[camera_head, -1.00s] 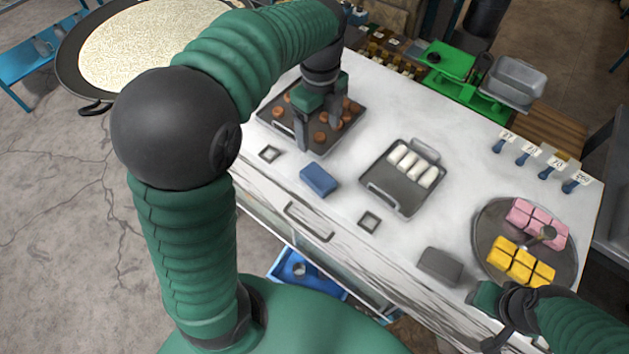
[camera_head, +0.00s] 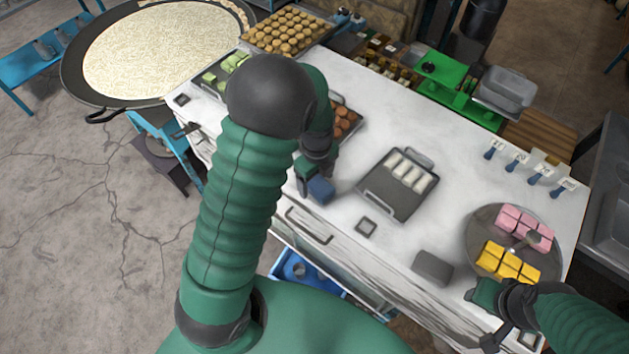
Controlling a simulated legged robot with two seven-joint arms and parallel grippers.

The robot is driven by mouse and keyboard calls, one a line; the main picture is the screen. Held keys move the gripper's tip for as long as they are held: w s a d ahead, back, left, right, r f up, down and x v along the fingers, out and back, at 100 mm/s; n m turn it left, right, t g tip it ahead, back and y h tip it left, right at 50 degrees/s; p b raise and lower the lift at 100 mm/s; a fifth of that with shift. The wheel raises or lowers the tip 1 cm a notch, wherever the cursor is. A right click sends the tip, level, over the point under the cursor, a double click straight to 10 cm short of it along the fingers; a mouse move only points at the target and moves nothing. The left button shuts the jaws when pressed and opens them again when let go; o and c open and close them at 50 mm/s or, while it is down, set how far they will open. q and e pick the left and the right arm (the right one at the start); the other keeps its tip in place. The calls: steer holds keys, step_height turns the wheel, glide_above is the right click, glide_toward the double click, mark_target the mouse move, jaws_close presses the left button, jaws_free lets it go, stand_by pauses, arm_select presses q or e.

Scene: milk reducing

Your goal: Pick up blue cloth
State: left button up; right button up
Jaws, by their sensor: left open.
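The blue cloth (camera_head: 321,189) is a small folded block on the white counter, left of the tray of white rolls. My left gripper (camera_head: 313,192) is right at the cloth, pointing down, and partly covers it. Its jaws are open; whether the fingers touch the cloth I cannot tell. My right gripper (camera_head: 482,318) is at the counter's front edge, lower right, near the plate of sweets; its fingers do not show clearly.
A tray of white rolls (camera_head: 423,184) stands right of the cloth. A grey block (camera_head: 432,267) lies near the front edge. A round plate (camera_head: 477,231) holds pink and yellow pieces. A tray of brown sweets (camera_head: 345,121) is behind my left arm. A large pan (camera_head: 72,73) stands far left.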

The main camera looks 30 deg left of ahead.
arm_select(q)
steer(key=shift+w+f, duration=0.1)
steer(key=shift+d, duration=0.1)
steer(key=shift+c, duration=0.8)
steer(key=c, duration=1.5)
steer(key=shift+o, duration=0.2)
